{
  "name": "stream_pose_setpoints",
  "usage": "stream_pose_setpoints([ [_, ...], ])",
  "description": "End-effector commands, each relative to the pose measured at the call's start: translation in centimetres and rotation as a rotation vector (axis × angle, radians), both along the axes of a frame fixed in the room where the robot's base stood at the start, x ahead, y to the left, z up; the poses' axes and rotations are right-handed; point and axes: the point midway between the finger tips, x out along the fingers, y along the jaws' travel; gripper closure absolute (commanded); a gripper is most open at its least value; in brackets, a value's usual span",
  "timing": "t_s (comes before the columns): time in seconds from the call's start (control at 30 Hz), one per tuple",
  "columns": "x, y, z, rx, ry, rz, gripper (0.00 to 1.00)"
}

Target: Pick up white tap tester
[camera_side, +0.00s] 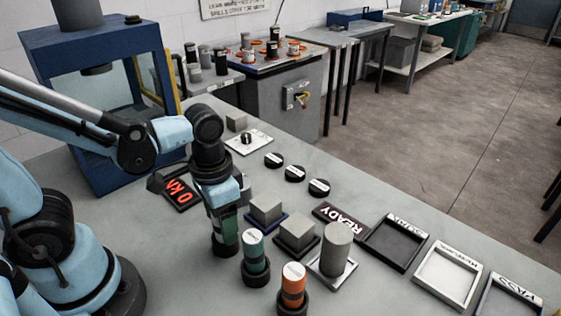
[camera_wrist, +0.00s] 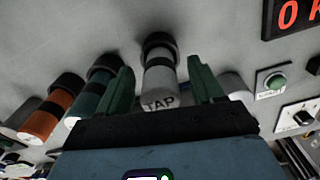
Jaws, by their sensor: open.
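The white tap tester (camera_wrist: 160,77) is a pale cylinder with "TAP" on its near end and a black collar at its far end, seen in the wrist view. My gripper (camera_wrist: 166,82) is open, with one green finger on each side of the tester. Gaps show between the fingers and the tester, so it is not clamped. In the side view my gripper (camera_side: 224,222) points down at the table and hides most of the tester; a black base (camera_side: 225,248) shows below the fingers.
A green tester (camera_side: 254,252) and an orange tester (camera_side: 293,285) stand close by, in black bases. Grey blocks (camera_side: 266,209), a grey cylinder (camera_side: 336,248) and empty trays (camera_side: 395,243) lie to the right. A blue frame machine (camera_side: 60,110) stands behind.

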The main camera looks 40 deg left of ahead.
Motion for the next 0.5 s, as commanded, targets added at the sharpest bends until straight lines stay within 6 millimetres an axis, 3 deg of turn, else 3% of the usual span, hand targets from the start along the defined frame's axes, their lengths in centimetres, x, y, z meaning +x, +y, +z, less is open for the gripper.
stream_pose_setpoints([
  [0.2,0.0,0.0,-0.01,0.0,0.0,0.0,0.37],
  [0.5,0.0,0.0,0.0,0.0,0.0,0.0,0.83],
])
